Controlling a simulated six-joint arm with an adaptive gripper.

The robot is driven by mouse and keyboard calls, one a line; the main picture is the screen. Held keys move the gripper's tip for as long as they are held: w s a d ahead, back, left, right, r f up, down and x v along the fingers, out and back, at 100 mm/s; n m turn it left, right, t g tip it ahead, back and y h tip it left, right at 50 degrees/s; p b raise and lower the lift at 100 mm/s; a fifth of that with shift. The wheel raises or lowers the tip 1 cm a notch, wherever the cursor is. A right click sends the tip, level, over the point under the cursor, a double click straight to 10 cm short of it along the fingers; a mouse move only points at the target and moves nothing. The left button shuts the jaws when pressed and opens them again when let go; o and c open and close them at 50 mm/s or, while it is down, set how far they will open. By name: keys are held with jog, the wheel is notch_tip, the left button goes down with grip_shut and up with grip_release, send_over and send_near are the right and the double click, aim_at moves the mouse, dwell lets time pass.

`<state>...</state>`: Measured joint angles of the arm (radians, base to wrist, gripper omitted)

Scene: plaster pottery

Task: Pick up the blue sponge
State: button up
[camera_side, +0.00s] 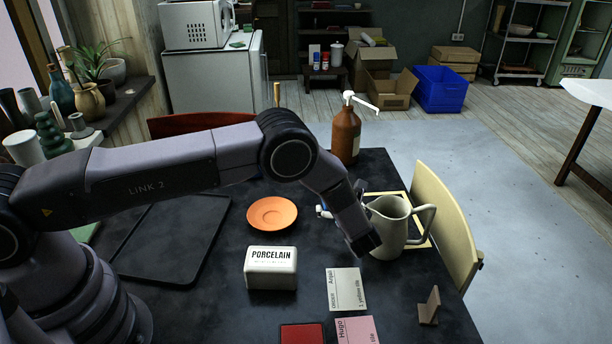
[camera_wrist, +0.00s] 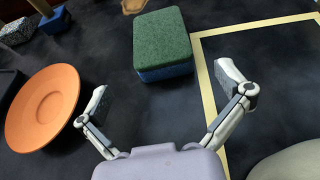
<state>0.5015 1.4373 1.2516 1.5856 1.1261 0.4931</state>
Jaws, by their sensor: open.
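The blue sponge (camera_wrist: 165,71) has a green top layer and lies on the dark table in the upper middle of the wrist view. It sits just left of the yellow outlined square (camera_wrist: 209,105). My gripper (camera_wrist: 168,92) is open and empty, its two fingers spread wide. The sponge is ahead of the fingertips, between their lines and apart from both. In the side view my wrist hangs over the table beside the grey-green pitcher, and my fingers are mostly hidden. I cannot clearly make out the sponge there.
An orange saucer (camera_side: 272,214) lies left of my gripper. The pitcher (camera_side: 390,228) stands close on the right. A brown pump bottle (camera_side: 345,138) stands behind. A white PORCELAIN block (camera_side: 271,268) and cards (camera_side: 345,289) lie in front. A chair back (camera_side: 447,225) borders the right edge.

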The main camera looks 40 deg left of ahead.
jog(key=x, duration=0.5)
jog(key=shift+w+a+f, duration=0.15)
jog(key=shift+w+f, duration=0.15)
jog(key=c, duration=0.8)
